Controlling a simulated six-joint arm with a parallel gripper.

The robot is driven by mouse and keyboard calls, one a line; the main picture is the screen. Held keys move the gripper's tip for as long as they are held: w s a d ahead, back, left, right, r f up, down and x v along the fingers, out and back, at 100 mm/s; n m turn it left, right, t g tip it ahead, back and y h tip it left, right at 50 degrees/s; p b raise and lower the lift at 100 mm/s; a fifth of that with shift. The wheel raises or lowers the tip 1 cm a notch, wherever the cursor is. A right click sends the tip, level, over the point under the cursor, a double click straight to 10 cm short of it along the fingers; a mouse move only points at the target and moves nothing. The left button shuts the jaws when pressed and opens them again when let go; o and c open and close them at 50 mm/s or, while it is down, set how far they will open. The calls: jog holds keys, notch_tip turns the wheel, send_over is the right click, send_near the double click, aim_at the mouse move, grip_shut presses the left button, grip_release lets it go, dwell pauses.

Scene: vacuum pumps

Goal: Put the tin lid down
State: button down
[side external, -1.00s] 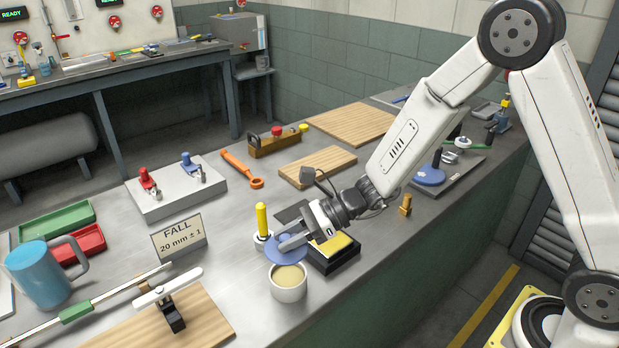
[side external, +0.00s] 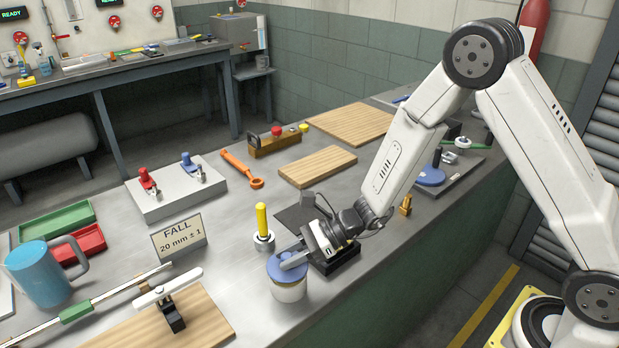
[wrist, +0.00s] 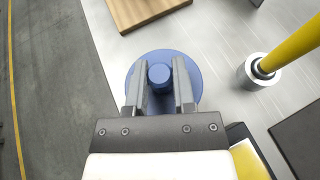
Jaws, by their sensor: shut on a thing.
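The tin lid is a blue disc (side external: 289,266) with a round knob, which shows in the wrist view (wrist: 160,75). My gripper (side external: 293,258) is shut on the lid's knob; in the wrist view its two fingers (wrist: 160,90) stand on either side of the knob. The lid lies over the mouth of the white tin (side external: 289,292), near the bench's front edge, and covers the tan contents. It looks level and close to the rim, but I cannot tell if it is fully seated.
A yellow-handled tool (side external: 262,224) stands in a metal collar just behind the tin. A black block (side external: 345,260) lies under my wrist. A wooden board with a white-handled lever (side external: 165,296) is at left. The sign (side external: 179,239) stands farther back.

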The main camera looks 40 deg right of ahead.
jog(key=shift+f, duration=0.35)
dwell(0.3)
jog(key=shift+f, duration=0.35)
jog(key=shift+f, duration=0.3)
dwell(0.6)
jog(key=shift+c, duration=1.8)
grip_release()
jog(key=shift+c, duration=0.2)
jog(key=c, duration=0.4)
jog(key=shift+d, duration=0.15)
